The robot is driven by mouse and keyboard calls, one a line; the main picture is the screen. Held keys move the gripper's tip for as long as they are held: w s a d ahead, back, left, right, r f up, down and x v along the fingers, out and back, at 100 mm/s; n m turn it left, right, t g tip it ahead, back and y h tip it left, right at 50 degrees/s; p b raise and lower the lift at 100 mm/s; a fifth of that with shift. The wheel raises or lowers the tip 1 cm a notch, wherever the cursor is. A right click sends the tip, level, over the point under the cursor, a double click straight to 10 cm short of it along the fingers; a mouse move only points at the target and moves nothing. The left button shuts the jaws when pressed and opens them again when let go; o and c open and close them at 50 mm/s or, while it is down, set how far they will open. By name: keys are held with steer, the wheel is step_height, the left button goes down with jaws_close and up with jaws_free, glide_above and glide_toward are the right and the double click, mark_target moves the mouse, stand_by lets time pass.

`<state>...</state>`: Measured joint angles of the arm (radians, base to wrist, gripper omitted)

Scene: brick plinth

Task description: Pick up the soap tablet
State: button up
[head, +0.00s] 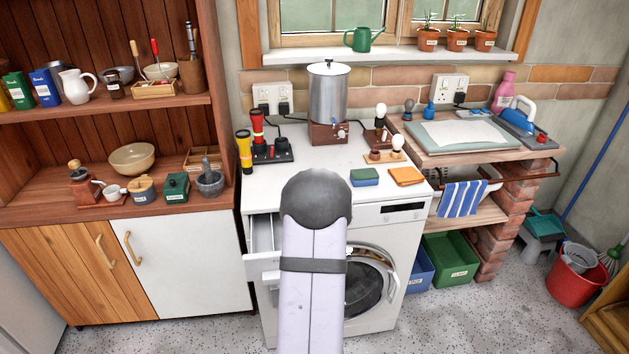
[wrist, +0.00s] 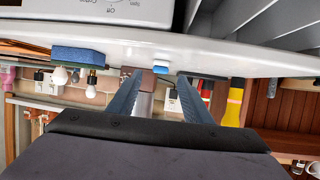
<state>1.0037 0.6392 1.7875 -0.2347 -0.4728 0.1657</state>
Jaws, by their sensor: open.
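A small light-blue block (wrist: 161,69), which looks like the soap tablet, sits on the white worktop in the wrist view, near the front edge. In the head view I cannot see it; my arm covers that part of the worktop. My gripper (wrist: 162,82) is open, its two fingers spread and pointing toward the block. The block appears between the fingertips, beyond them, with no visible contact. My gripper is hidden behind my own arm in the head view.
A blue-green sponge (head: 364,177) and an orange cloth (head: 406,176) lie on the worktop right of my arm. Torches (head: 244,150) and a metal urn (head: 328,92) stand behind. An open drawer (head: 262,238) juts out below the worktop's left front.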

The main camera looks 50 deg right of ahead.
steer(key=shift+w+d+f, duration=0.1)
steer(key=shift+w+d, duration=0.05)
steer(key=shift+p+x, duration=0.75)
steer(key=shift+x, duration=1.7)
steer(key=shift+f, duration=0.1)
steer(key=c, duration=1.1)
